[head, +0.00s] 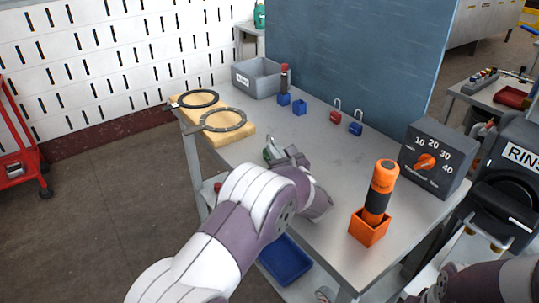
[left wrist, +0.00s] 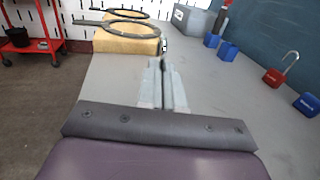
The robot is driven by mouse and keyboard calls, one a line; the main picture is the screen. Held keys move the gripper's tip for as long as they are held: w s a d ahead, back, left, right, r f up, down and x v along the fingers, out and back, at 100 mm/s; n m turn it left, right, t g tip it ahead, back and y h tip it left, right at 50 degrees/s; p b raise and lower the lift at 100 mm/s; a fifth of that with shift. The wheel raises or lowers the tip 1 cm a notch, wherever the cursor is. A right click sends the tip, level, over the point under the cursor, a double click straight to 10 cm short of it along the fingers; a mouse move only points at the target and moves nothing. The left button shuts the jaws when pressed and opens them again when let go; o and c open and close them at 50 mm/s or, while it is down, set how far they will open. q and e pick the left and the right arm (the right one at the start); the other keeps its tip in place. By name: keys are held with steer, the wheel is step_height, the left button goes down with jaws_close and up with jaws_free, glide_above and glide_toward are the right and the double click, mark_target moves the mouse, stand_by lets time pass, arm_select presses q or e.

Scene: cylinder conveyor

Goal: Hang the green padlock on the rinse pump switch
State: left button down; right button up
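My left gripper (head: 277,152) is low over the middle of the grey table, its fingers close together. A small green piece, which looks like the green padlock (head: 267,154), shows at its fingertips; most of it is hidden. In the left wrist view the fingers (left wrist: 164,68) are nearly together, with a small dark bit at the tips. The rinse pump switch is the dark box (head: 515,150) with cut-off lettering "RINS" and a black handle (head: 505,206), at the right edge. Part of my right arm shows at the bottom right; its gripper cannot be made out.
A red padlock (head: 335,117) and a blue padlock (head: 356,128) stand by the blue panel (head: 355,60). An orange-black cylinder (head: 380,190) stands in an orange holder (head: 368,230), near a dial box (head: 437,158). Rings lie on a yellow block (head: 232,136); a grey bin (head: 257,78) stands behind.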

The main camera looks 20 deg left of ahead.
arm_select(q)
step_height(320, 180, up, 10)
stand_by(0.6)
stand_by(0.5)
